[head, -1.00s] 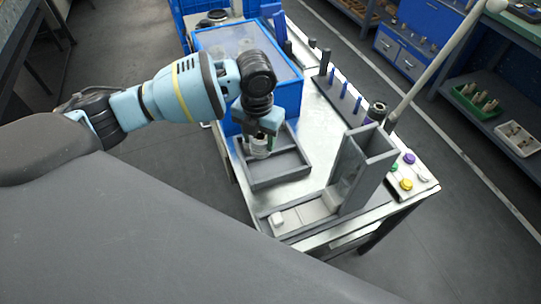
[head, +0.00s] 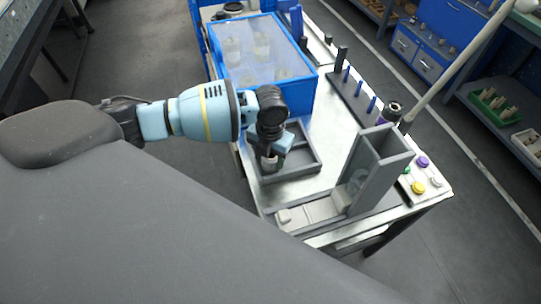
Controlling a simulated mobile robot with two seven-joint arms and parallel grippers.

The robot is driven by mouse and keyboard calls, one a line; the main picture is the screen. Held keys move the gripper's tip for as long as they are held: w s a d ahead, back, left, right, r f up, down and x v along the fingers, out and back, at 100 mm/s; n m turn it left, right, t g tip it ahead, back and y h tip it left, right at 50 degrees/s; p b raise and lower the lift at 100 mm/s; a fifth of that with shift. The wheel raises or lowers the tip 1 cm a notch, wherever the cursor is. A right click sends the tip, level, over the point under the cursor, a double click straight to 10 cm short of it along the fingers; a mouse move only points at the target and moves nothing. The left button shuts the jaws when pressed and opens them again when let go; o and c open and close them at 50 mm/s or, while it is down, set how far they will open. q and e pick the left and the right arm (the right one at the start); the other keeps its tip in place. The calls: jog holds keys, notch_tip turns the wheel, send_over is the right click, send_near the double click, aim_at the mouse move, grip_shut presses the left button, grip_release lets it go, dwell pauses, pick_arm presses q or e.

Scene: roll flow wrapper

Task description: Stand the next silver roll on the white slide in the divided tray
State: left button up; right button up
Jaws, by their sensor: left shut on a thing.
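My left gripper (head: 269,158) is shut on a small silver roll (head: 268,164), held upright at the near left part of the grey divided tray (head: 318,161). The gripper hides much of the roll, and I cannot tell whether its base touches the tray floor. The right part of the tray looks empty. My right gripper is not in view.
The tall grey tower (head: 378,175) stands right of the tray. A blue bin (head: 292,97) with a clear lid stands behind the tray. A rack of blue pegs (head: 352,100) and coloured buttons (head: 418,187) are to the right. Bare metal table lies between tray and rack.

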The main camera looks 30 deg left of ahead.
aim_at(270, 156)
pick_arm(q)
jog(key=shift+f, duration=0.25)
jog(key=o, duration=1.1)
jog(key=shift+c, duration=0.2)
notch_tip(270, 156, up, 12)
jog(key=p, duration=0.1)
jog(key=shift+r, duration=0.2)
